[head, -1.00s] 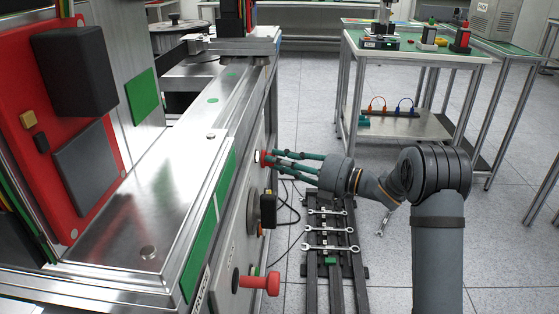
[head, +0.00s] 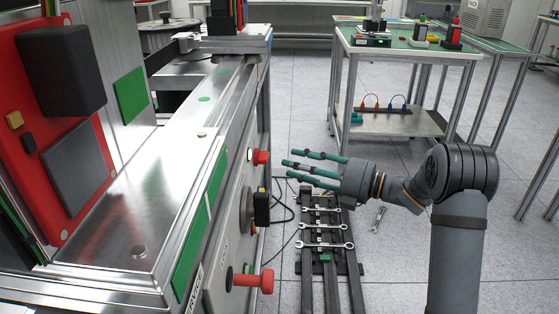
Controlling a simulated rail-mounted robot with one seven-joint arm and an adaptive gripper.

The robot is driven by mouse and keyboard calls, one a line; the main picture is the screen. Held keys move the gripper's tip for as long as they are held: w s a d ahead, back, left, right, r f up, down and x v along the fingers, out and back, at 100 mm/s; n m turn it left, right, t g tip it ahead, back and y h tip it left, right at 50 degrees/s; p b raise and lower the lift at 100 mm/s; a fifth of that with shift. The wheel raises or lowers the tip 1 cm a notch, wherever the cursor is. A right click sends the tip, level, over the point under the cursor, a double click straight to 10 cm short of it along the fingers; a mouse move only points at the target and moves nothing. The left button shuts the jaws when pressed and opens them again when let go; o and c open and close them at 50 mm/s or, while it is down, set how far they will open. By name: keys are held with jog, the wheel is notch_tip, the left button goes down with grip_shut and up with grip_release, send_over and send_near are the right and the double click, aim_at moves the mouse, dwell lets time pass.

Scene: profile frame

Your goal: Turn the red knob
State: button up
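A small red knob (head: 261,157) sits on the side panel of the metal frame, in the upper part of the panel. A second, larger red knob (head: 254,280) with a longer stem sticks out lower and nearer on the same panel. My gripper (head: 302,161) points left toward the upper red knob. Its green fingers are spread apart and empty, and their tips are a short gap to the right of that knob, not touching it.
A black box (head: 262,208) on a round metal disc stands out from the panel between the two knobs, with cables hanging beside it. A floor rack with wrenches (head: 324,226) lies below my gripper. A table (head: 420,52) stands behind right.

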aim_at(261, 158)
jog(key=v, duration=0.5)
jog(key=shift+a, duration=0.1)
jog(key=x, duration=1.2)
